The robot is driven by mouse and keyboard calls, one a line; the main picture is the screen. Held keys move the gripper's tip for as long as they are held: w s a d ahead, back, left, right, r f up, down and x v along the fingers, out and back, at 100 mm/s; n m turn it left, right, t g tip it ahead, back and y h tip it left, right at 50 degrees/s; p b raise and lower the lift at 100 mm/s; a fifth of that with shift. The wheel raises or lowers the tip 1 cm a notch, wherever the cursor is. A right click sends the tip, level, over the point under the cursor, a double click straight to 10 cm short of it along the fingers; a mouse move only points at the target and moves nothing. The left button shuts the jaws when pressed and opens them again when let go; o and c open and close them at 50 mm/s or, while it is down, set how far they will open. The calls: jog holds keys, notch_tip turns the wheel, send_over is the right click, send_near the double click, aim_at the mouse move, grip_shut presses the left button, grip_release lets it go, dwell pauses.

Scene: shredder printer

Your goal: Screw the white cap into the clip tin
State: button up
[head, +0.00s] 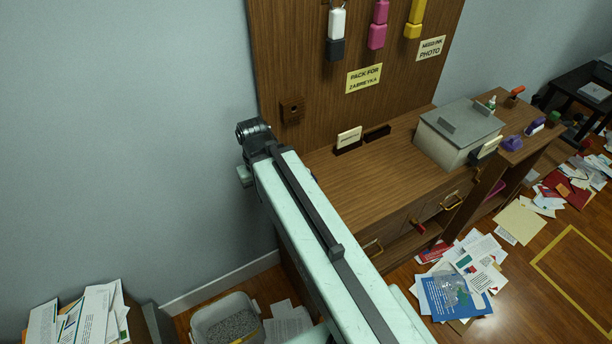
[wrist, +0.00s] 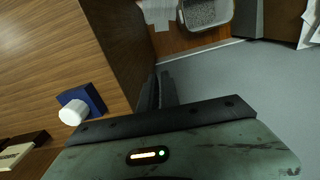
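A white round cap (wrist: 73,112) shows in the wrist view at the lower left, on the wooden counter top. It touches or overlaps a dark blue box-shaped thing (wrist: 92,96); I cannot tell whether it is fixed to it or just rests there. I cannot tell whether the blue thing is the clip tin. In the head view my arm hides that spot. My gripper (wrist: 158,91) has its two dark fingers close together, with nothing visible between them. It is beside the counter's end, to the right of the cap and apart from it.
The wooden counter (head: 362,187) carries a grey box (head: 458,135) and a small card holder (head: 349,139). A tall wooden board (head: 290,45) stands behind. A bin of shreds (head: 226,322) and papers lie on the floor. The grey wall (head: 120,150) is close to my gripper.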

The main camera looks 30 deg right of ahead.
jog(key=o, duration=0.9)
jog(key=shift+r, duration=0.1)
notch_tip(320, 180, up, 5)
jog(key=p, duration=0.5)
